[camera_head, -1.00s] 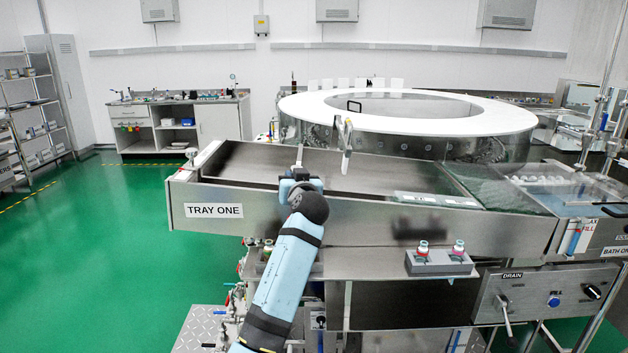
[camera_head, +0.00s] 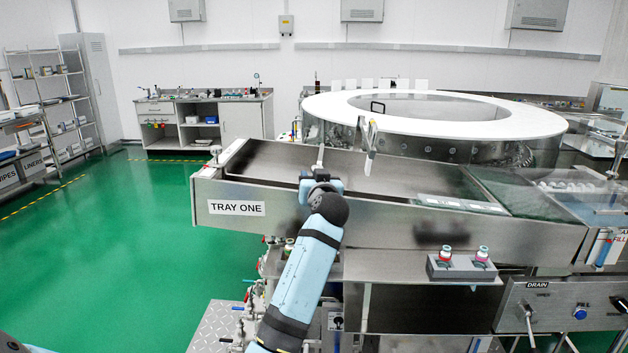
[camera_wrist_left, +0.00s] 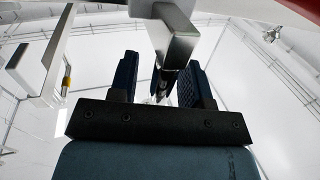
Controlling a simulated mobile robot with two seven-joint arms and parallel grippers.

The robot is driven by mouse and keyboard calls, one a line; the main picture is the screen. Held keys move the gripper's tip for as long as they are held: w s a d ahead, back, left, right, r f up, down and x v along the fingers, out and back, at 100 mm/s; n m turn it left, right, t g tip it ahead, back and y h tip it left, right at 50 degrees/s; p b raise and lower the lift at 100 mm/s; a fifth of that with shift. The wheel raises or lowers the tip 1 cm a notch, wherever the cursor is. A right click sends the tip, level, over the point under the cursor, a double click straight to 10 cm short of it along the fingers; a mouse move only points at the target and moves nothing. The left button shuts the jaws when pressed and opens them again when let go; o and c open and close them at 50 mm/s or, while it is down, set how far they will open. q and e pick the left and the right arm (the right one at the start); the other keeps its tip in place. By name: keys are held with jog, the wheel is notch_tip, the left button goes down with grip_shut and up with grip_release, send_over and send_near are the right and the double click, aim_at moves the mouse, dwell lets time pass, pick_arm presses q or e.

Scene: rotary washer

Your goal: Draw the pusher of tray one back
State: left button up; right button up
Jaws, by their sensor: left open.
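Tray one (camera_head: 400,232) is a long steel tray with a TRAY ONE label (camera_head: 237,208) on its front left wall. My left gripper (camera_head: 320,179) is at the tray's front edge, left of its middle. A thin pale metal post (camera_head: 320,157) rises just behind the gripper; I cannot tell whether it is part of the pusher. An angled metal bracket (camera_head: 371,145) stands over the tray to its right. In the left wrist view, the dark fingers (camera_wrist_left: 160,82) are apart, with a grey metal bar (camera_wrist_left: 172,38) in line with the gap. Contact is unclear. My right gripper is out of view.
A large round washer with a white rim (camera_head: 330,105) stands behind the tray. A grey holder (camera_head: 465,268) with two capped vials sits in front, above the drain panel (camera_head: 560,303). Green floor (camera_head: 120,230) is clear at left.

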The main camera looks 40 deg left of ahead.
pick_arm(q)
jog(key=b+v, duration=0.1)
jog(key=v, duration=1.2)
jog(key=shift+s+d, duration=0.1)
